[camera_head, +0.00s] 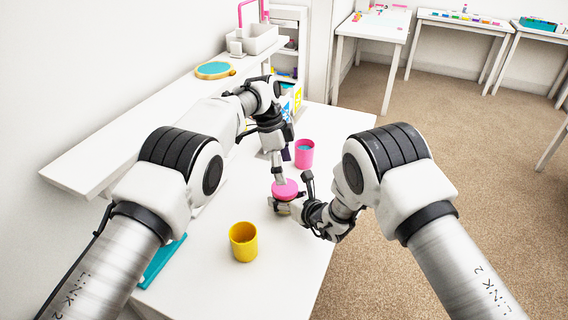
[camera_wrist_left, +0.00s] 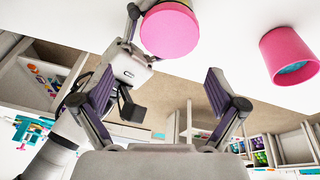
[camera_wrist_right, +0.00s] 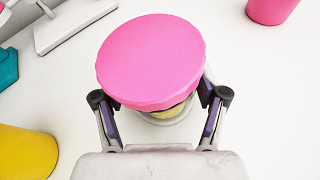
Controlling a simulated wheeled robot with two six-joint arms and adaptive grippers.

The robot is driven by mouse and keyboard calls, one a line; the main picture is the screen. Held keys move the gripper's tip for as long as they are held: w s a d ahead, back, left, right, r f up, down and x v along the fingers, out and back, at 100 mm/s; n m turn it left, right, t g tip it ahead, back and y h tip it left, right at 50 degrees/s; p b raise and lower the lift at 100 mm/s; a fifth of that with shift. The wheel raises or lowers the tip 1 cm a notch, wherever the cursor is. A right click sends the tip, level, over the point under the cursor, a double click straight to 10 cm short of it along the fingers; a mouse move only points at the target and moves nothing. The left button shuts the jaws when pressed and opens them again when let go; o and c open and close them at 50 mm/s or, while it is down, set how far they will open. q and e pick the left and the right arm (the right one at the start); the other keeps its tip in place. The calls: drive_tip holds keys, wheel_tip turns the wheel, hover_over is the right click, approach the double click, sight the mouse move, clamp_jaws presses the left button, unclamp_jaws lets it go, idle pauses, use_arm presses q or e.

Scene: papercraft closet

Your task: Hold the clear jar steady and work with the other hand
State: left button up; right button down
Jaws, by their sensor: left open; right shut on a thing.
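The clear jar (camera_wrist_right: 172,114) stands on the white table with a wide pink lid (camera_head: 285,188) on top. Something yellow-green shows through its side below the lid. My right gripper (camera_wrist_right: 160,112) is shut on the jar's body, one finger on each side under the lid. My left gripper (camera_head: 280,172) points down from above, close over the lid. In the left wrist view its fingers (camera_wrist_left: 160,82) are spread and empty, with the pink lid (camera_wrist_left: 168,30) beyond them. Most of the jar's body is hidden by the lid and my right gripper.
A pink cup (camera_head: 304,154) with blue inside stands behind the jar. A yellow cup (camera_head: 243,242) stands at the front left. A teal item (camera_head: 162,262) lies near the table's left edge. A white shelf (camera_head: 120,150) runs along the left wall.

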sight(285, 186)
use_arm(q)
drive_tip(key=r+n, duration=0.1)
drive_tip(key=n, duration=0.9)
drive_tip(key=s+r+n+y, duration=0.1)
drive_tip(key=n, duration=0.9)
drive_tip(key=d+n+y, duration=0.1)
drive_tip(key=n, duration=0.8)
drive_tip(key=shift+s+r+n, duration=0.3)
drive_tip(key=shift+r+n, duration=0.1)
drive_tip(key=n, duration=0.2)
drive_tip(key=shift+w+a+f+n+t, duration=0.1)
drive_tip(key=shift+w+a+n+t, duration=0.05)
drive_tip(key=shift+w+n+t, duration=0.2)
drive_tip(key=n, duration=0.2)
drive_tip(key=w+n+t+y, duration=0.1)
drive_tip(key=n, duration=0.2)
drive_tip(key=shift+w+a+f, duration=0.15)
drive_tip(key=shift+a, duration=0.05)
wheel_tip(285, 186, down, 8)
